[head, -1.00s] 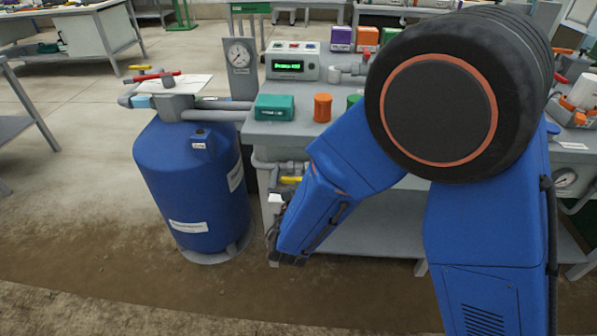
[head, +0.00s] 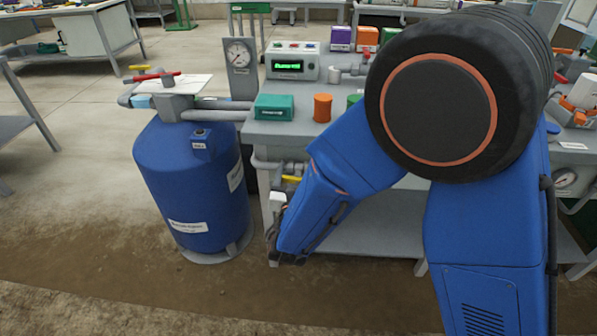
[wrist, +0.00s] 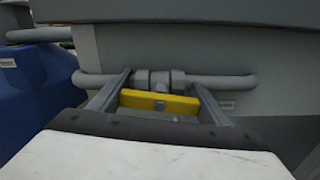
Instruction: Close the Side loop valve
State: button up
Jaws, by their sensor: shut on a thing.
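The valve with a yellow lever handle (wrist: 159,103) sits on a grey horizontal pipe (wrist: 222,82) under the bench edge. In the head view the yellow lever (head: 291,179) shows beside my wrist, and my gripper (head: 284,190) is mostly hidden by my own arm. No label naming this valve is readable.
A blue tank (head: 192,185) stands left of the bench, with red and yellow levers (head: 155,76) on top. The bench (head: 262,133) holds a teal box (head: 274,107), an orange cylinder (head: 322,108) and a green display unit (head: 291,64). Open floor lies to the left.

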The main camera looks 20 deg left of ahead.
jog(key=m, duration=1.2)
jog(key=shift+d+m, duration=0.1)
jog(key=shift+m, duration=0.2)
jog(key=shift+f+m, duration=0.1)
jog(key=shift+m, duration=1.8)
jog(key=o, duration=1.1)
jog(key=shift+c, duration=0.2)
